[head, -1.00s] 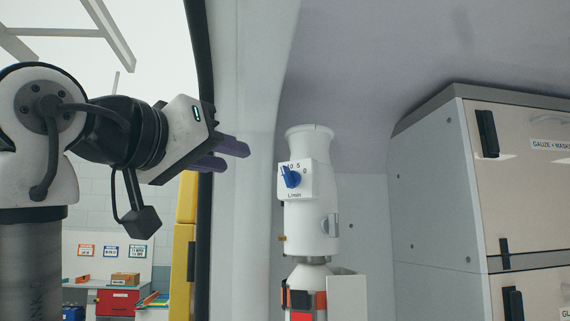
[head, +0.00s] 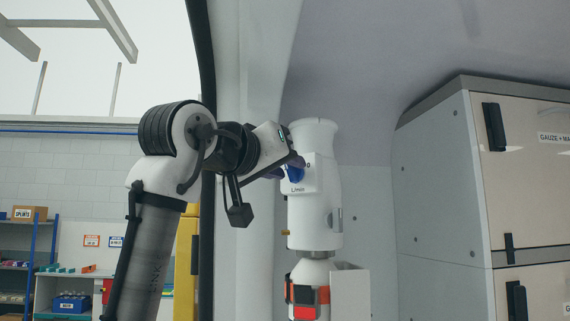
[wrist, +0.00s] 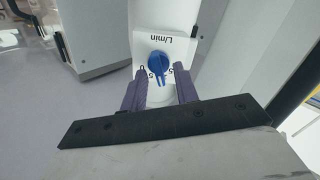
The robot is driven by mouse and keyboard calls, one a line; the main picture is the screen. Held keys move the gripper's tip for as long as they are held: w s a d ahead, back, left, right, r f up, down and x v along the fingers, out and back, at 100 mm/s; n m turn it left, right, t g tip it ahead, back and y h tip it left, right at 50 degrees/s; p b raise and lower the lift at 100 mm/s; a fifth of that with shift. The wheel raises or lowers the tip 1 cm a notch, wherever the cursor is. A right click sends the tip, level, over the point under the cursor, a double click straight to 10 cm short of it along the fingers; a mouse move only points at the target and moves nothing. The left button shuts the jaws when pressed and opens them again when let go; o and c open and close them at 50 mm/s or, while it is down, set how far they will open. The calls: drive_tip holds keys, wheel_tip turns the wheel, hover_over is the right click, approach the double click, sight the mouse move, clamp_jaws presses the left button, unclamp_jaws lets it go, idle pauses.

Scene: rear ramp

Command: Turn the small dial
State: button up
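The small dial is a blue knob (head: 296,174) on a white plate (wrist: 165,43) marked "L/min", on the front of a white upright cylinder-like unit (head: 316,215). In the wrist view the dial (wrist: 158,63) appears upside down, its narrow pointer toward the numbers, which are partly hidden by my gripper. My gripper (wrist: 160,78) is open, with one purple finger on each side of the dial's pointer and gaps visible between. In the head view my gripper (head: 287,168) is right at the plate and partly covers the dial. I cannot tell whether a finger touches it.
A white cabinet with black latches (head: 495,127) stands to the right. An orange-and-black strap (head: 304,295) wraps the bottle below the unit, next to a white box-like panel (head: 350,292). A door edge and yellow post (head: 187,250) lie left, with shelves beyond.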

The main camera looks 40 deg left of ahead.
drive_tip(key=shift+w, duration=0.25)
drive_tip(key=c, duration=0.6)
